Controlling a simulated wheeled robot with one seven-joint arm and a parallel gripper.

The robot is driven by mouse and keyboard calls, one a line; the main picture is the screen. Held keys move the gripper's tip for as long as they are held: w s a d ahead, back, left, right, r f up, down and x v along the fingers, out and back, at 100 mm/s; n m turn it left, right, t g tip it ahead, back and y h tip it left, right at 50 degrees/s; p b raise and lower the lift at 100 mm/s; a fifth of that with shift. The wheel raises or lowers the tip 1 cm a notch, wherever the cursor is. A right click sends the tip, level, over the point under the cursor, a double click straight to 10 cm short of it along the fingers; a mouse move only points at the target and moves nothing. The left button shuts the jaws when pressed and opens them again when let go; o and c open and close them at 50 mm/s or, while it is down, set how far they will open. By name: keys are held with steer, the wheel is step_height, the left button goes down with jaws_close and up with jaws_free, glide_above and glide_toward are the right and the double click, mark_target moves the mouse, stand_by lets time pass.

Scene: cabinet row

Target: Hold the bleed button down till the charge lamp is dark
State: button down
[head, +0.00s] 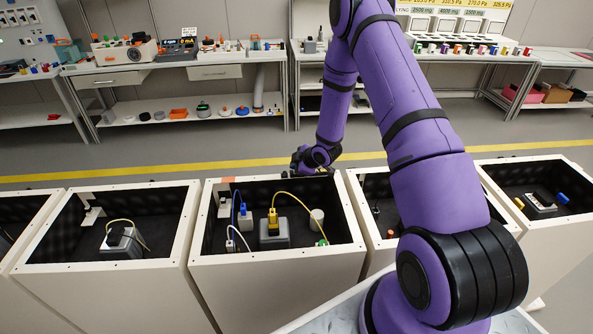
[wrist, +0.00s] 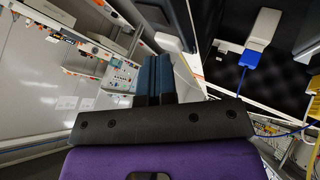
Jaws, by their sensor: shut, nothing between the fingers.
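The open middle cabinet (head: 275,270) holds a grey box with a yellow plug (head: 273,222), a blue plug (head: 245,213), a white cylinder (head: 317,217) and a small green part (head: 322,243). I cannot make out which part is the bleed button or the charge lamp, nor whether any lamp is lit. My gripper (head: 303,170) is over the far rim of this cabinet, away from the parts inside. In the wrist view my gripper (wrist: 155,80) has its dark blue fingers together, with nothing between them. The blue plug (wrist: 250,58) shows right of the fingers.
Open cabinets stand on both sides, including one at left with a grey box (head: 122,243) and one at right with a grey box (head: 540,203). An orange mark (head: 228,180) is on the middle cabinet's far rim. Benches stand beyond the yellow floor line (head: 150,172). The floor between is clear.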

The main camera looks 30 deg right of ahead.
stand_by(0.8)
steer(key=shift+r, duration=0.85)
steer(key=shift+r, duration=0.1)
steer(key=shift+r, duration=2.4)
